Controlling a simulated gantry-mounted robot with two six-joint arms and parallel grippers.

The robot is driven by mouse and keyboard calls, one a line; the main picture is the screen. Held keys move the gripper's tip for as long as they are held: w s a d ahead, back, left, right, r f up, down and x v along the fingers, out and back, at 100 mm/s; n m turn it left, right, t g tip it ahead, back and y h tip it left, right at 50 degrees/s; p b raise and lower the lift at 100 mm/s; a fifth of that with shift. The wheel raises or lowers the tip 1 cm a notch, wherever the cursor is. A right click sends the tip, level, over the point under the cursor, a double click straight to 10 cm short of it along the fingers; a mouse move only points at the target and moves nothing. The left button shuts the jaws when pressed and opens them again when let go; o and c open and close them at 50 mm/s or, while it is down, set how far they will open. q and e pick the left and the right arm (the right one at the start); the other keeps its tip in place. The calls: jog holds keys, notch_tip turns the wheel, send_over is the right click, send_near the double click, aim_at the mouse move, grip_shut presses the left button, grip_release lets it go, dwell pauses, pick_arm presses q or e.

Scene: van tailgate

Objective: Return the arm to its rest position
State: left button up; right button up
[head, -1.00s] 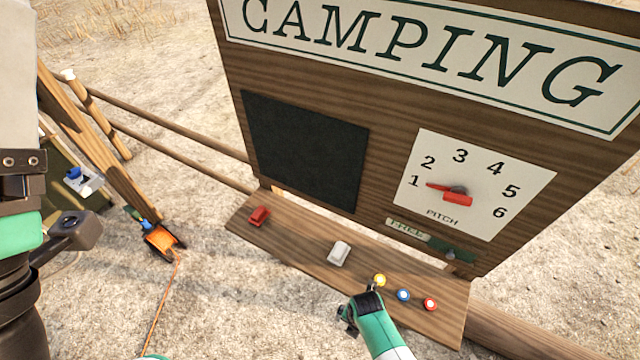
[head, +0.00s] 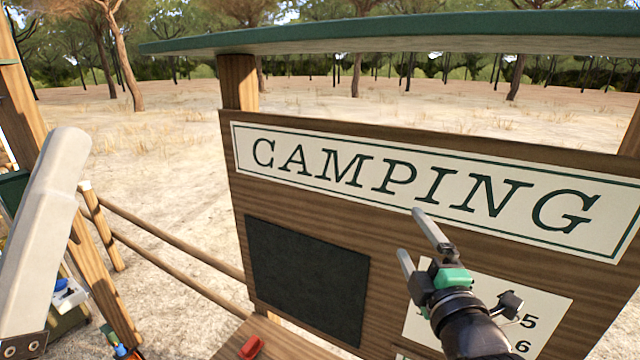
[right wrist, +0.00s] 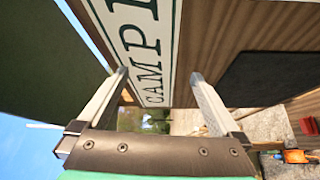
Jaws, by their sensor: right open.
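My right gripper (head: 411,233) is raised in front of the wooden camping board (head: 400,275), to the right of the dark panel and over the upper left of the dial card. Its two pale fingers are apart with nothing between them, as the right wrist view also shows (right wrist: 158,82). My left gripper is out of the picture; only a pale link of my left arm shows at the left edge.
The board carries a CAMPING sign (head: 430,190), a dark panel (head: 307,280) and a white dial card (head: 545,310) that my arm partly covers. A green roof edge (head: 400,35) overhangs it. A red object (head: 251,347) sits on the shelf below. Wooden rails (head: 165,240) run left.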

jog(key=s+d+r+m+t, duration=0.2)
jog(key=s+r+m+t, duration=0.7)
jog(key=s+r+m, duration=0.7)
jog(key=s+r, duration=0.6)
jog(key=s, duration=0.1)
jog(key=shift+s+m+y, duration=0.2)
jog(key=shift+m+y, duration=0.1)
jog(key=shift+y, duration=0.1)
